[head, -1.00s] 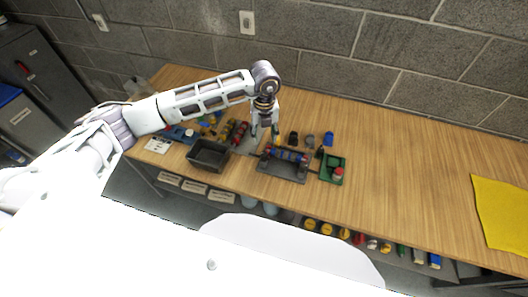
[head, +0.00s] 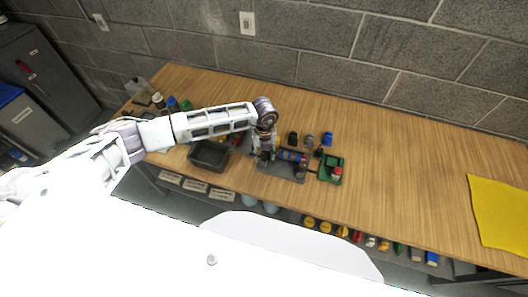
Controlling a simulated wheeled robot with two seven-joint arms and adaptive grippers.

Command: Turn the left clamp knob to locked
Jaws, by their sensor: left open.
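My left gripper (head: 264,156) points down at the left end of a dark grey clamp fixture (head: 283,173). A blue cylindrical part with coloured ends (head: 291,156) lies across the fixture. The left clamp knob is hidden or too small to make out behind my gripper. A dark upright piece (head: 301,166) stands at the fixture's right end. My left gripper is open; I cannot tell if its fingers touch or surround the knob. My right gripper is out of view.
A dark grey bin (head: 208,157) stands left of the fixture. A green tray (head: 331,173) with a red-topped item is on its right. Several small dark and blue parts stand behind. A yellow cloth (head: 500,212) lies far right; the wooden table (head: 410,170) between is clear.

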